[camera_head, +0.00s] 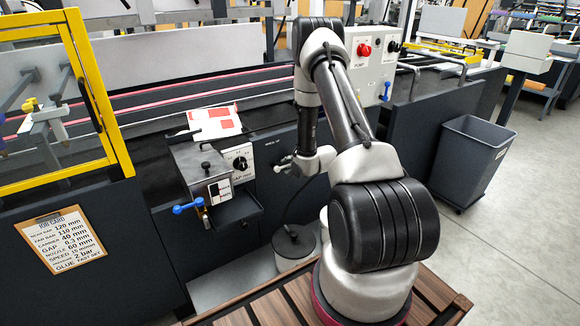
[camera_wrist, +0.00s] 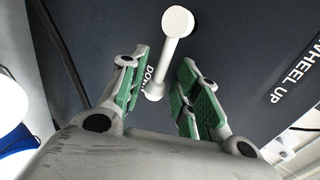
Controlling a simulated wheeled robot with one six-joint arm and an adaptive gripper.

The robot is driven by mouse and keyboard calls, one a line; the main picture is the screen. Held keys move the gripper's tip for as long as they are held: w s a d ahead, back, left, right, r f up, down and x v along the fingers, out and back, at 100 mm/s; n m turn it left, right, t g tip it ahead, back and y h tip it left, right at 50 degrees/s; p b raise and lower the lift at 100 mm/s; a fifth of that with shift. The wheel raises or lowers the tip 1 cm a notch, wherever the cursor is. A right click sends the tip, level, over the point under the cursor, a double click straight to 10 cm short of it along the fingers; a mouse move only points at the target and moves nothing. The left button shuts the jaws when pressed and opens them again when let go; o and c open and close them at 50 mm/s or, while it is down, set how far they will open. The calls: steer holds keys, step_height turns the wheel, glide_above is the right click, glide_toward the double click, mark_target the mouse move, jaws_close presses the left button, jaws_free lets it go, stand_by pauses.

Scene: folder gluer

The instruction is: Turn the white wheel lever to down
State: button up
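The white wheel lever (camera_wrist: 171,55) shows in the wrist view as a round hub with a straight shaft and a knob at its end. The shaft slants down and slightly left from the hub, with the knob near the partly hidden word "DOWN". "WHEEL UP" is printed on the dark panel to the right. My gripper (camera_wrist: 163,60) is open, with one green-padded finger on each side of the shaft and visible gaps to both. In the head view my gripper (camera_head: 290,164) is at the dark machine front; I cannot make out the lever clearly there.
A glue unit with a blue-handled valve (camera_head: 188,206) and a dial (camera_head: 240,158) stands left of my gripper. A lidded pot (camera_head: 293,242) stands below. A control box (camera_head: 372,58) with red knob is behind my arm. A grey bin (camera_head: 473,160) stands right, beside open floor.

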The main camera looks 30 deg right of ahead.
steer(key=v, duration=1.1)
steer(key=shift+s, duration=0.15)
steer(key=s+f+n+g, duration=0.5)
steer(key=s+f+g, duration=0.15)
steer(key=s, duration=0.35)
steer(key=s+r+n+g+h, duration=0.1)
steer(key=s+r+n+g, duration=0.25)
steer(key=s, duration=0.25)
steer(key=s+a+r+n+t, duration=0.1)
steer(key=s+a+r+n, duration=0.2)
steer(key=r, duration=0.9)
steer(key=s+a+r+n+t, duration=0.1)
steer(key=s+a+r+n, duration=0.2)
steer(key=s+a+r, duration=0.4)
steer(key=s+a+r+n+t, duration=0.1)
steer(key=s+a+r+n, duration=0.2)
steer(key=r, duration=1.3)
steer(key=shift+s+a+r+y, duration=0.3)
steer(key=shift+s+a+r, duration=0.1)
steer(key=shift+s+a, duration=0.7)
